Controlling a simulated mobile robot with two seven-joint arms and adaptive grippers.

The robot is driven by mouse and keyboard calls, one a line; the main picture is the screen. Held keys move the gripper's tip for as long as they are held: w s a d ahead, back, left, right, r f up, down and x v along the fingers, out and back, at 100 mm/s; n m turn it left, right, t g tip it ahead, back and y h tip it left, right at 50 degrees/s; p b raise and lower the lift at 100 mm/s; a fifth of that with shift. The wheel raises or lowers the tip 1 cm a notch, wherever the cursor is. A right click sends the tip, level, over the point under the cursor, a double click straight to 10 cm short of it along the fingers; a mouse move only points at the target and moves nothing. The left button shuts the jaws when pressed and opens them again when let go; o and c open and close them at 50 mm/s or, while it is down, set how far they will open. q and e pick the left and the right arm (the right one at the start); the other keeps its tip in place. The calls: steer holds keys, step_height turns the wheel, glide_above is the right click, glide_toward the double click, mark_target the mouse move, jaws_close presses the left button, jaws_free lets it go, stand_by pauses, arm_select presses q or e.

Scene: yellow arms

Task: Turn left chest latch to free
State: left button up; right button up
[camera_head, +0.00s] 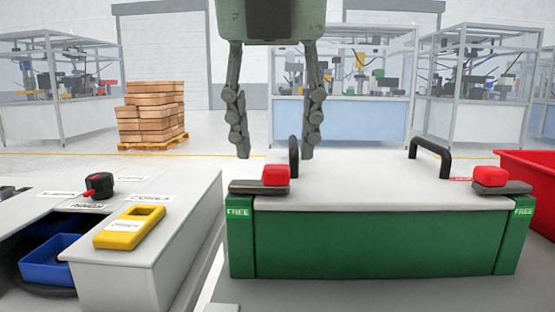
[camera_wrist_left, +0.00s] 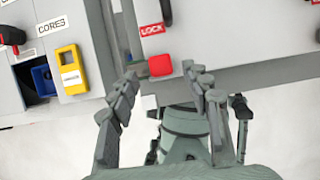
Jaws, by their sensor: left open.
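The green chest (camera_head: 370,240) has a pale lid (camera_head: 370,188). The left latch is a dark flat bar with a red knob (camera_head: 276,175), lying along the lid's front left corner above a FREE label (camera_head: 240,212). The red knob also shows in the left wrist view (camera_wrist_left: 160,65), with a red LOCK label (camera_wrist_left: 152,29) behind it. My left gripper (camera_head: 275,155) points down over the latch, open and empty. In the left wrist view its fingertips (camera_wrist_left: 160,74) lie on either side of the knob; contact cannot be told. My right gripper is not in view.
The chest's right latch (camera_head: 490,177) has a red knob too. Two black handles (camera_head: 430,155) stand on the lid. At left, a grey bench holds a yellow case (camera_head: 130,227) and a blue bin (camera_head: 50,258). A red bin (camera_head: 530,180) stands at right.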

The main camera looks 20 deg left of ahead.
mark_target(277, 167)
arm_select(q)
steer(key=shift+x, duration=1.65)
steer(key=shift+c, duration=0.4)
steer(key=shift+w, duration=0.1)
jaws_close()
